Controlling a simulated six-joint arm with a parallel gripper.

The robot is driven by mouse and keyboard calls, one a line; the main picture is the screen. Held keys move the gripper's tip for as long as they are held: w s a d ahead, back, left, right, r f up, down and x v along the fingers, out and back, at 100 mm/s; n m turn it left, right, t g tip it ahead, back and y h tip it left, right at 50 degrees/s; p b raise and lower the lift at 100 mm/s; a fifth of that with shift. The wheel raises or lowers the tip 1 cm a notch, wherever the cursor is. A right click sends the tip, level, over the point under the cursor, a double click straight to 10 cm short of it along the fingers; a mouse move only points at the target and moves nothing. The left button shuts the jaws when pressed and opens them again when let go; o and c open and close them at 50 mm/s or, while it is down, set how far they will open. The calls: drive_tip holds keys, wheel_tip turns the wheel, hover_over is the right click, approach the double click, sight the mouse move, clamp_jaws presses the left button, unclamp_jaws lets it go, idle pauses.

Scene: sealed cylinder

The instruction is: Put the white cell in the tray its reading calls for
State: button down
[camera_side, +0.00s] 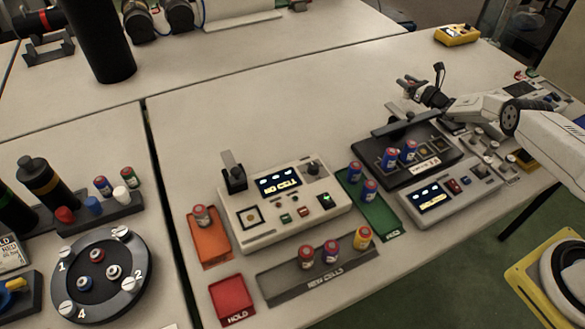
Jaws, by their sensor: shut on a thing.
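My gripper (408,84) is at the end of the white arm at the upper right, above the table behind the black cell holder. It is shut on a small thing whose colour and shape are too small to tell. The tester (284,210) reads NO CELL. The orange tray (213,250) holds one cell (201,215). The red HOLD tray (231,297) is empty. The green tray (382,219) holds two cells (370,190). The NEW CELLS tray (283,284) holds three cells (332,251) with red, purple and orange tops.
The black holder (440,160) has two cells with a lit display box (430,196) in front. A numbered round carousel (98,277) and a bottle rack (105,212) stand on the left table. A yellow meter (457,35) lies at the back. The table's back middle is clear.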

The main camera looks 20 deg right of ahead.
drive_tip(key=shift+f, duration=0.85)
drive_tip(key=shift+f, duration=0.1)
drive_tip(key=shift+c, duration=1.2)
unclamp_jaws()
drive_tip(key=shift+s+d, duration=0.25)
drive_tip(key=shift+s, duration=0.95)
drive_tip(key=shift+s+d, duration=0.25)
drive_tip(key=shift+s, duration=0.95)
wheel_tip(320, 180, up, 7)
drive_tip(key=shift+s, duration=0.1)
